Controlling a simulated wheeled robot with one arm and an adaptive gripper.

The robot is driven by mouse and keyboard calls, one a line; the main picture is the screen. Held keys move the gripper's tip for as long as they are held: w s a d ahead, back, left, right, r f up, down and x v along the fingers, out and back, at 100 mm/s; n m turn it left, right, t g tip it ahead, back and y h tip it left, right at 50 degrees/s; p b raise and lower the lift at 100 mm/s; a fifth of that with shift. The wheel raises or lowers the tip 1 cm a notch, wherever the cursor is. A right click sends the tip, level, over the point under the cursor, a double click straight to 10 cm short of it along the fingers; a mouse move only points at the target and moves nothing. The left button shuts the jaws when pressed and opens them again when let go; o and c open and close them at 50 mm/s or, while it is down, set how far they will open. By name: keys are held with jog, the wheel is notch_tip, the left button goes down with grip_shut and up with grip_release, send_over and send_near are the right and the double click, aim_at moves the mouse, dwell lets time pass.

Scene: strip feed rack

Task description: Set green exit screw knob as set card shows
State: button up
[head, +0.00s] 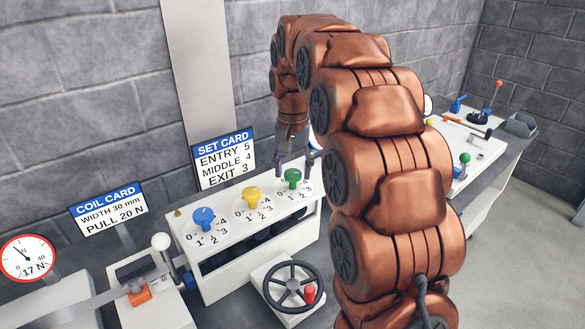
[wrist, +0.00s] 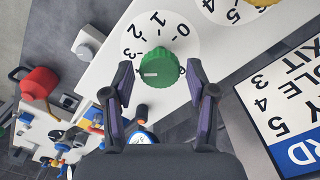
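The green knob (head: 292,177) is the rightmost of three knobs on the white rack top in the head view. In the wrist view the green knob (wrist: 160,64) stands on a round numbered dial (wrist: 128,58); a white mark on it points left, but the numeral there is hard to read. My gripper (head: 295,160) is open above the green knob. In the wrist view its two fingers (wrist: 161,84) stand apart, one on each side of the knob, with no clear contact. The set card (head: 224,159) reads ENTRY 5, MIDDLE 4, EXIT 3.
A yellow knob (head: 251,198) and a blue knob (head: 204,217) stand left of the green one. The coil card (head: 109,209) reads width 30 mm, pull 20 N. A gauge (head: 27,258) reads 17 N. A black handwheel (head: 270,287) stands in front of the rack.

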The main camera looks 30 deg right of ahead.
aim_at(293, 173)
jog(key=shift+o, duration=0.3)
jog(key=shift+r, duration=0.15)
jog(key=shift+r, duration=3.65)
jog(key=shift+s+a, duration=0.1)
jog(key=s+a+f+n, duration=0.2)
jog(key=s+f, duration=0.3)
jog(key=s, duration=0.6)
jog(key=s+a+f+n+g, duration=0.1)
jog(key=s+a+f, duration=0.4)
jog(key=s, duration=0.6)
jog(key=s+a+f+n+p, duration=0.1)
jog(key=s+a+f+n, duration=0.2)
jog(key=s, duration=0.8)
notch_tip(293, 173, down, 2)
jog(key=shift+s+a+f+n+g, duration=0.1)
jog(key=shift+s+a+n+g, duration=0.3)
